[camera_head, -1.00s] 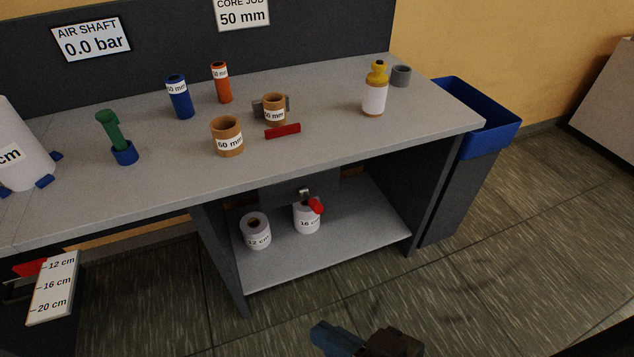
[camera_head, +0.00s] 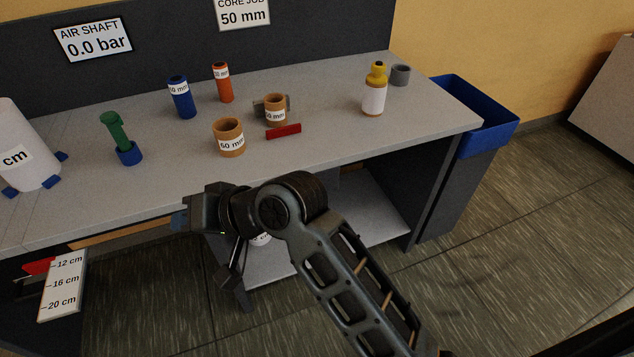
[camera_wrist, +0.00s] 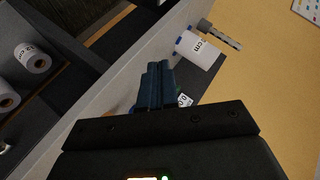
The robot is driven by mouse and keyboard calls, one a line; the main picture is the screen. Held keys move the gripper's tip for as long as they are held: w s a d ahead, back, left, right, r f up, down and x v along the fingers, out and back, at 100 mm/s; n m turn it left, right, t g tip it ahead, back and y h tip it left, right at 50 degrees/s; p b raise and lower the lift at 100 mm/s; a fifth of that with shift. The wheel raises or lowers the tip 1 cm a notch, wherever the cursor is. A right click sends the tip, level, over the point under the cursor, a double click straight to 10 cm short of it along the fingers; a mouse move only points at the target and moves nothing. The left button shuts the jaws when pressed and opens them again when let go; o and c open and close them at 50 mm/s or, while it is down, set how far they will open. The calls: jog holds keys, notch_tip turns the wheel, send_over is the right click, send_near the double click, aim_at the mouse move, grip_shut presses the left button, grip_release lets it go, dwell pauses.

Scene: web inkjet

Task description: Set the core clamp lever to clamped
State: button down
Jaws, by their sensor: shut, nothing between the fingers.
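The likely core clamp lever is a red bar (camera_head: 283,131) lying at the front of a small grey clamp (camera_head: 259,109) on the bench top. A brown cardboard core (camera_head: 275,108) stands at this clamp. The bar looks roughly level; I cannot tell its setting. My gripper (camera_head: 184,216) is in front of the bench's front edge, left of and nearer than the lever, apart from it. In the wrist view my blue fingers (camera_wrist: 154,82) are together and empty. The lever does not show clearly in the wrist view.
A wider brown core (camera_head: 228,138) stands left of the lever. Blue (camera_head: 181,98) and orange (camera_head: 222,83) cylinders stand behind, a yellow-topped bottle (camera_head: 375,92) to the right. A green-handled tool (camera_head: 117,132) and a white roll (camera_head: 22,155) are left.

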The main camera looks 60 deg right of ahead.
jog(key=w+d+r+n+g+h+p, duration=0.15)
jog(key=d+g, duration=0.35)
jog(key=d, duration=0.8)
jog(key=s+d+g+h, duration=0.1)
jog(key=s+d+g, duration=0.1)
jog(key=s+d, duration=0.2)
jog(key=s+d+r+m+g+h, duration=0.1)
jog(key=s+d+g, duration=0.2)
jog(key=d, duration=0.8)
jog(key=shift+s+d+r+p, duration=0.15)
jog(key=shift+s+p, duration=0.2)
jog(key=shift+s, duration=0.55)
jog(key=shift+h, duration=0.25)
jog(key=shift+w+a+f+b, duration=0.1)
jog(key=shift+a+f+b, duration=0.5)
jog(key=shift+f, duration=1.6)
jog(key=shift+s+a+f+b, duration=0.15)
jog(key=shift+f+b, duration=0.9)
jog(key=shift+f, duration=1.2)
jog(key=shift+w+a+f+b, duration=0.15)
jog(key=shift+a+f+b, duration=0.5)
jog(key=shift+f, duration=1.55)
jog(key=shift+d, duration=0.2)
